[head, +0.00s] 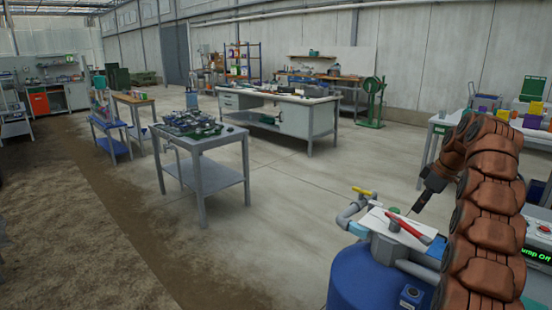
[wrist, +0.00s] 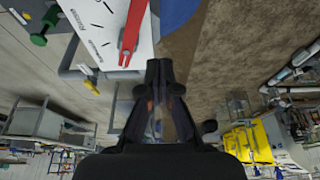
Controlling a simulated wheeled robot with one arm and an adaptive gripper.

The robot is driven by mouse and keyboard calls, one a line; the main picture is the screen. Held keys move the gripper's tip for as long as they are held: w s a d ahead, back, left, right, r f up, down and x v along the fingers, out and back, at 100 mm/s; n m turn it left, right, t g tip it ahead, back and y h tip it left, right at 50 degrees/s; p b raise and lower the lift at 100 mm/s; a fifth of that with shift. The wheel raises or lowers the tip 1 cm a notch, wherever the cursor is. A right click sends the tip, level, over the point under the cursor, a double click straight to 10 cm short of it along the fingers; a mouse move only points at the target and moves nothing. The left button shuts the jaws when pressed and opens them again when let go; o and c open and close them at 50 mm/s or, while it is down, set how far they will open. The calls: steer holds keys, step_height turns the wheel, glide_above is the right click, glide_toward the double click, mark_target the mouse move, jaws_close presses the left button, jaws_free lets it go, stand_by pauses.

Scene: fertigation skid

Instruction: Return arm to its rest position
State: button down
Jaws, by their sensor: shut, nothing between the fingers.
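My arm (head: 487,200), a chain of brown-orange links, rises at the right of the head view and bends over at the top. My gripper (head: 418,205) hangs down from it, just above and right of the white plate on the skid. In the wrist view the two dark fingers of my gripper (wrist: 158,70) are together, with nothing between them. They appear apart from the red handle (wrist: 131,32) and the white plate (wrist: 92,25).
A blue tank (head: 365,280) stands under the plate, with a red lever (head: 408,227), a yellow handle (head: 363,192) and grey pipes. A display panel (head: 538,250) is at the right. A grey cart (head: 220,178) stands left; the floor between is clear.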

steer(key=s+a+r+m+g+p, duration=0.1)
steer(key=s+a+r+p, duration=0.15)
steer(key=s+a, duration=0.35)
steer(key=s+a+r+m+g+p, duration=0.1)
steer(key=s+a+r+m+p, duration=0.2)
steer(key=a, duration=0.6)
steer(key=s+a+r+p, duration=0.1)
steer(key=s+a+r, duration=0.2)
steer(key=s+a, duration=0.3)
steer(key=s+a+f+m+g+h+p, duration=0.1)
steer(key=s+a+f, duration=0.1)
steer(key=s, duration=0.8)
steer(key=s+a+f+m+p, duration=0.1)
steer(key=s+a, duration=0.3)
steer(key=s, duration=0.7)
steer(key=s+a+f+m+g+h+p, duration=0.1)
steer(key=s+a+f+m+p, duration=0.1)
steer(key=s, duration=0.8)
steer(key=shift+s+a+f+g+h+p, duration=0.15)
steer(key=shift+a+f+g+h+p, duration=0.25)
steer(key=shift+p, duration=0.3)
steer(key=shift+a, duration=0.15)
